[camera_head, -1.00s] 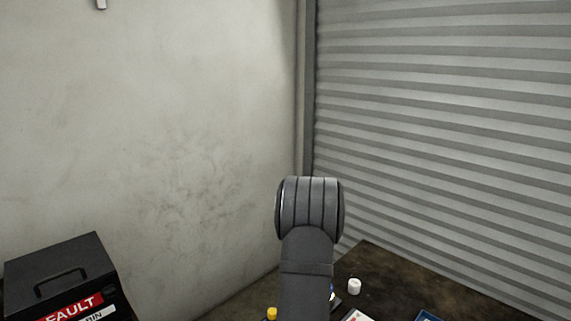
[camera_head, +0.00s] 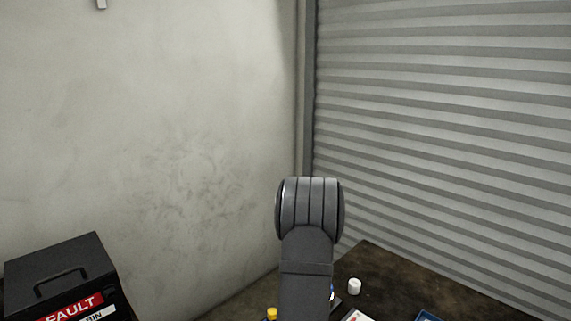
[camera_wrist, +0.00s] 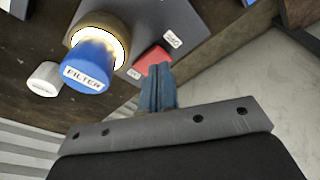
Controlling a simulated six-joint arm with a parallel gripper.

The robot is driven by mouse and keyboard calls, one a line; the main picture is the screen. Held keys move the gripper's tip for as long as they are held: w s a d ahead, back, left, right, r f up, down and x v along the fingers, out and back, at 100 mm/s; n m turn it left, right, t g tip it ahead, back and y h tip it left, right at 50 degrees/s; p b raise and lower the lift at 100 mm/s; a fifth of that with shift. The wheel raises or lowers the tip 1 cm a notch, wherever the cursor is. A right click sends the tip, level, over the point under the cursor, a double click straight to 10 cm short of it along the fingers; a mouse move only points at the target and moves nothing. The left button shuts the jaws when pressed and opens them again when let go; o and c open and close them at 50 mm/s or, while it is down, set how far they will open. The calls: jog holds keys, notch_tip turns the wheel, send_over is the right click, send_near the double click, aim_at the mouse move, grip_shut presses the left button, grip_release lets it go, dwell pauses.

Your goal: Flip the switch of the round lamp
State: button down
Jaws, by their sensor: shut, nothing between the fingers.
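The round lamp (camera_wrist: 121,47) shows in the wrist view as a brightly glowing ring with a brass-coloured rim on a dark grey box. A blue cylinder labelled FILTER (camera_wrist: 88,68) stands in front of it and covers part of it. The red switch (camera_wrist: 150,60) sits on the same box to the right, between two small white labels. My gripper (camera_wrist: 158,68) is shut and empty, its fingertips beside the red switch and overlapping its edge in this view. I cannot tell whether they touch. In the head view my arm hides the lamp and switch.
A white-capped jar (camera_wrist: 45,78) stands left of the blue cylinder; a white jar (camera_head: 354,286) also shows on the brown table (camera_head: 400,276) in the head view. A yellow item (camera_head: 271,313) and blue tray (camera_head: 428,316) are nearby. A black fault bin (camera_head: 65,275) stands left.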

jog(key=shift+f, duration=0.9)
jog(key=shift+r, duration=3.55)
jog(key=shift+f, duration=3.55)
jog(key=shift+r, duration=0.2)
